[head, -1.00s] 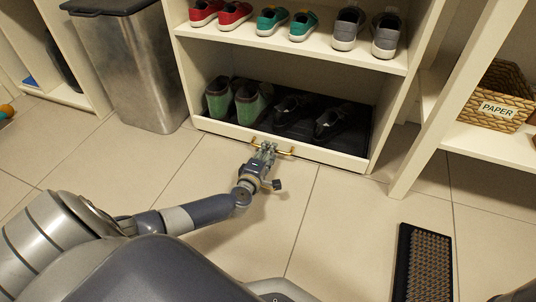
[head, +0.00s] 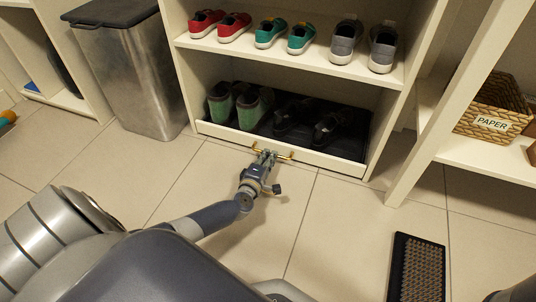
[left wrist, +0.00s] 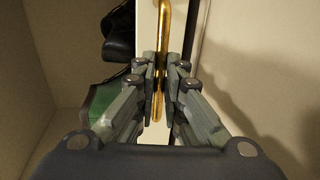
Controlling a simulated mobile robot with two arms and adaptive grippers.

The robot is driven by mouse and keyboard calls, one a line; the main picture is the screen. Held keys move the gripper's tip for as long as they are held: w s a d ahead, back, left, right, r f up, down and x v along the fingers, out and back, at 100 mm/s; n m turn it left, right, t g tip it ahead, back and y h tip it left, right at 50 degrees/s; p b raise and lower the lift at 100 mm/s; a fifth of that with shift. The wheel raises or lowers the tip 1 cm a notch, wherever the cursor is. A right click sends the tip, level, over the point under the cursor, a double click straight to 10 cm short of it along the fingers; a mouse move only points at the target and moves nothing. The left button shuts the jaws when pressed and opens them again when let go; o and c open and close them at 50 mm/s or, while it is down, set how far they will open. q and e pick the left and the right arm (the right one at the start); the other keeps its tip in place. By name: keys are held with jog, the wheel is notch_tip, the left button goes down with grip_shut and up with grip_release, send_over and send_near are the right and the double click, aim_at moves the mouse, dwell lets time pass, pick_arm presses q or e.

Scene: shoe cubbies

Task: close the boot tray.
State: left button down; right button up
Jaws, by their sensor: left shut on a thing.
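The boot tray (head: 329,161) is in the bottom cubby, with a cream front panel and a dark base. Green boots (head: 238,106) stand at its left and black shoes (head: 322,130) at its right. Its brass handle (head: 285,157) is on the front. My left gripper (head: 264,156) is shut on this handle, straight in front of the tray. In the left wrist view, the fingers (left wrist: 160,75) close around the brass bar (left wrist: 164,25). I cannot tell exactly how far the panel stands out from the cubby. My right gripper does not show.
The cubby shelf (head: 320,70) above holds red, teal and grey shoes. A metal bin (head: 135,85) stands at left. A side shelf (head: 490,160) with a wicker basket (head: 497,105) is at right. A dark mat (head: 419,268) lies on the mostly clear tiled floor.

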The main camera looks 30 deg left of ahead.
pick_arm(q)
jog(key=shift+w+a+r, duration=0.2)
jog(key=shift+w, duration=0.05)
jog(key=c, duration=1.9)
grip_release()
jog(key=shift+c, duration=0.2)
jog(key=shift+o, duration=1.3)
jog(key=shift+w+d+f, duration=0.1)
jog(key=shift+d+f, duration=0.1)
jog(key=shift+s, duration=0.4)
jog(key=v, duration=1.1)
jog(key=shift+s+r, duration=0.1)
